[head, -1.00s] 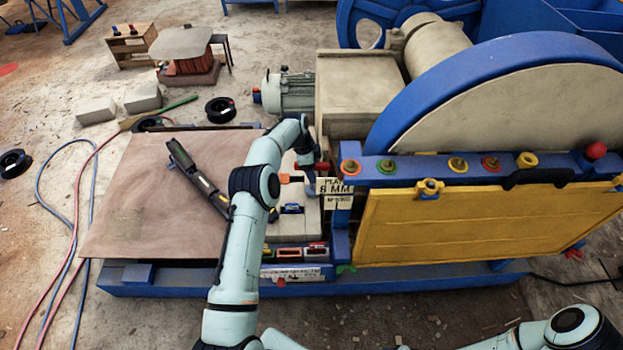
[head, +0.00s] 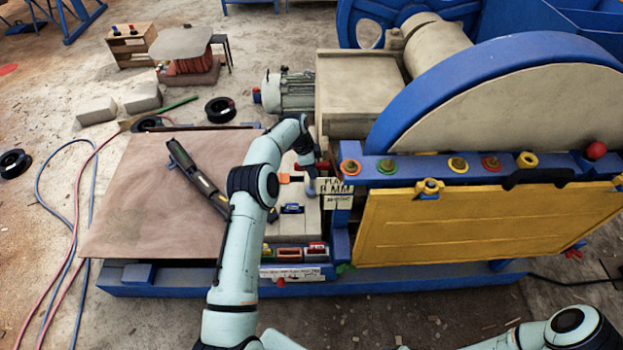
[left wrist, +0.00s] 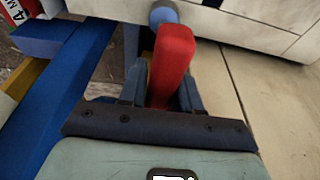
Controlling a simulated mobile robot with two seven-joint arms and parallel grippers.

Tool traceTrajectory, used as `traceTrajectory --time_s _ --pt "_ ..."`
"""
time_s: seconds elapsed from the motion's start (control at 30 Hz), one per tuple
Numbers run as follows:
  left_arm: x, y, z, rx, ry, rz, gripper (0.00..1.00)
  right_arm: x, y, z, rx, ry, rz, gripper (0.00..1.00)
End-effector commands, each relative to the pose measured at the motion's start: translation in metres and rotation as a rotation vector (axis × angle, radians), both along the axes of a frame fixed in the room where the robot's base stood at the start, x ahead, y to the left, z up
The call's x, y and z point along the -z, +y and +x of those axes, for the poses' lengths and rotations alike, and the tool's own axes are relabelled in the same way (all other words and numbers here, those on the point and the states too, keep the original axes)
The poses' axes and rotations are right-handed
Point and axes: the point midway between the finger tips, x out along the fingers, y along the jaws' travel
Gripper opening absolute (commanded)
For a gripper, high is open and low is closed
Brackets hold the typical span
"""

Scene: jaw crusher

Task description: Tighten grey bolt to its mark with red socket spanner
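In the left wrist view, the red socket spanner (left wrist: 172,62) stands between the two blue fingers of my left gripper (left wrist: 162,88), which is shut on it. A rounded blue-grey piece (left wrist: 163,12) shows at the spanner's far end, against a pale surface. I cannot tell whether it is the socket or a bolt head. In the head view my left gripper (head: 311,184) is small, over the pale block beside the play sign (head: 338,186). The grey bolt and its mark cannot be made out. My right gripper is out of view; only its arm shows at lower right.
A blue beam with colour-ringed bolts (head: 458,164) runs above a yellow panel (head: 480,225), right of my left gripper. A black tool (head: 197,178) lies on the brown plate (head: 135,205). A tray of coloured pieces (head: 290,251) is in front.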

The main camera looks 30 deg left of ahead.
Motion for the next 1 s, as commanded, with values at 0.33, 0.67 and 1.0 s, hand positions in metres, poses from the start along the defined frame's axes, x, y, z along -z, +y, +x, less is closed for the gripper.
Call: traceTrajectory --time_s 0.33,0.67,1.0 --pt "0.001 0.0 -0.001 0.0 0.002 0.0 0.6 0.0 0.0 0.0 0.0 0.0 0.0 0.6" --pt "-0.042 0.01 -0.004 -0.001 -0.004 0.001 0.6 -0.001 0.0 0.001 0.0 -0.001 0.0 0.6" --pt "-0.11 0.024 -0.014 -0.001 -0.003 0.001 0.6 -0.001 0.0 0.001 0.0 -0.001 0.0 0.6"
